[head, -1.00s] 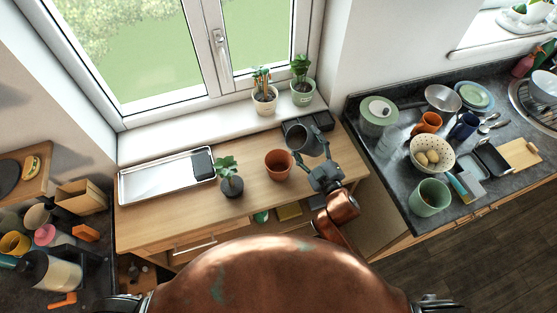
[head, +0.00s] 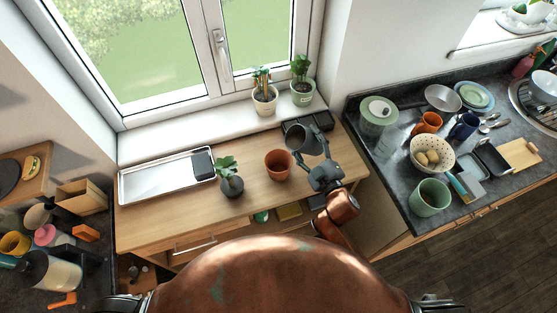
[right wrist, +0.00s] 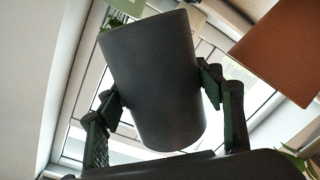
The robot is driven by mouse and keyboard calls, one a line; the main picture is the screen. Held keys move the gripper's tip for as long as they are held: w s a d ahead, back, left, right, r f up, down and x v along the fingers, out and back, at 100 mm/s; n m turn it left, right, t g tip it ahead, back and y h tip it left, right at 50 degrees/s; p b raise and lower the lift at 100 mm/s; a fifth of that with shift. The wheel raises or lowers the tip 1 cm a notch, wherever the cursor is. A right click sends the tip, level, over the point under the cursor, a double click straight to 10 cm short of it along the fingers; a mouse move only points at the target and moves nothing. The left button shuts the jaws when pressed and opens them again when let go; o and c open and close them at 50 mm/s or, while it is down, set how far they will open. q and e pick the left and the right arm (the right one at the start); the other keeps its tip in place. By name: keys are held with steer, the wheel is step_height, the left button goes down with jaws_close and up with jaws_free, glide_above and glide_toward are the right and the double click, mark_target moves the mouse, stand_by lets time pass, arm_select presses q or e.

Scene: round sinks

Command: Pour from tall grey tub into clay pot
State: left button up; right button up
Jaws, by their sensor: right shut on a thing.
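The tall grey tub (head: 298,138) is held in my right gripper (head: 313,156), above the wooden table and tilted with its mouth toward the left. In the right wrist view the tub (right wrist: 152,80) sits between both fingers of the gripper (right wrist: 160,95), which touch its sides. The clay pot (head: 278,165) stands upright on the table, just left of and below the tub in the head view. Its terracotta side also shows at the upper right of the right wrist view (right wrist: 285,50). What is inside the tub and the pot cannot be made out. My left gripper is not in view.
A potted plant in a dark pot (head: 232,186) stands left of the clay pot. A metal tray (head: 150,184) with a dark item lies further left. Two potted plants stand on the windowsill (head: 210,121). A dark tray (head: 318,119) lies behind the tub.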

steer(key=shift+n, duration=0.8)
stand_by(1.9)
steer(key=shift+r+m, duration=0.2)
steer(key=shift+m, duration=0.3)
steer(key=f+m, duration=0.1)
steer(key=m, duration=0.1)
steer(key=shift+w+d+f+m, duration=0.15)
steer(key=shift+d+f+m, duration=0.15)
steer(key=shift+f, duration=0.05)
steer(key=shift+r, duration=0.1)
steer(key=shift+w+d+m, duration=0.15)
steer(key=shift+d+m, duration=0.15)
steer(key=shift+m, duration=1.1)
steer(key=f, duration=0.3)
steer(key=d+f, duration=0.1)
steer(key=f, duration=0.1)
steer(key=shift+w, duration=0.2)
steer(key=shift+w+d+f+m, duration=0.2)
steer(key=shift+d+m, duration=0.3)
steer(key=shift+m, duration=0.5)
steer(key=shift+w+d+f+m, duration=0.1)
steer(key=shift+d+f+m, duration=0.05)
steer(key=shift+m, duration=0.35)
steer(key=shift+w+d+f+m, duration=0.1)
steer(key=shift+d+m, duration=0.05)
steer(key=shift+m, duration=0.35)
